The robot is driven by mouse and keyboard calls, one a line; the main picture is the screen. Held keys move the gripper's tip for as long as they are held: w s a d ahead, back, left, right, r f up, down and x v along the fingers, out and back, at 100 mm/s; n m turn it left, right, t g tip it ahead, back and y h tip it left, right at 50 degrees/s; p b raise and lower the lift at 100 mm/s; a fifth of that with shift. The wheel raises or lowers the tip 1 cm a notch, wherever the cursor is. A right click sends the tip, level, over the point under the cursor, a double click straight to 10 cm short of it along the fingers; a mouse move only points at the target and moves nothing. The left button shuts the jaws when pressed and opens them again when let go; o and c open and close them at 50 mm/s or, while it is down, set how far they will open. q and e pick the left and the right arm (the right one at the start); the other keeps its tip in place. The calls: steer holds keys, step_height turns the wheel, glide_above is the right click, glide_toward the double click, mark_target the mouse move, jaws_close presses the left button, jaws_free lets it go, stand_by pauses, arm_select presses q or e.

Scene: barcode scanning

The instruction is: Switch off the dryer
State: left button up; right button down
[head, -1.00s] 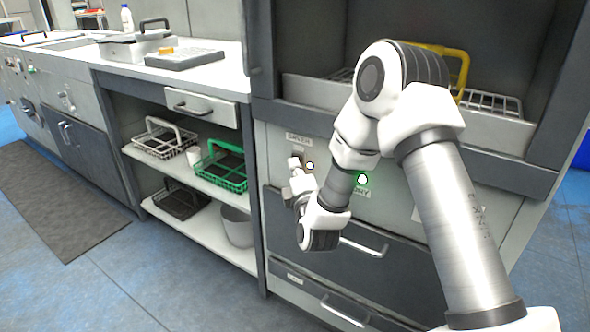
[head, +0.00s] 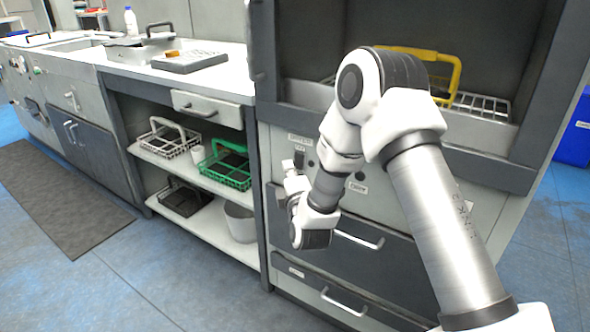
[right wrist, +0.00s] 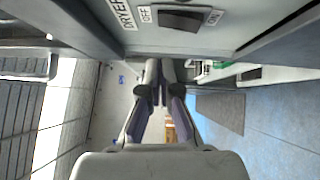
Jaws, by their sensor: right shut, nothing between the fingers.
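The dryer panel (head: 390,190) is the light grey front below the dark chamber. Its dark rocker switch (head: 299,158) is beside my right gripper (head: 289,166). In the right wrist view the switch (right wrist: 180,20) sits between OFF and ON labels, near the DRYER label. My right gripper (right wrist: 160,72) is shut and empty, with its fingertips apart from the switch in that view. Two small round indicator lamps, one near the switch (head: 311,163) and one further right (head: 360,176), look dark. My left gripper is in no view.
A yellow-handled basket (head: 445,78) stands in the chamber above. Drawers with bar handles (head: 360,240) lie below the panel. To the left are shelves with a green basket (head: 228,172) and a grey bin (head: 240,222). The floor in front is clear.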

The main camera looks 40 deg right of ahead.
steer(key=r+v, duration=0.1)
steer(key=v, duration=0.8)
steer(key=shift+s+a+r+p, duration=0.15)
steer(key=shift+s+r+p, duration=0.15)
steer(key=shift+s+p, duration=0.15)
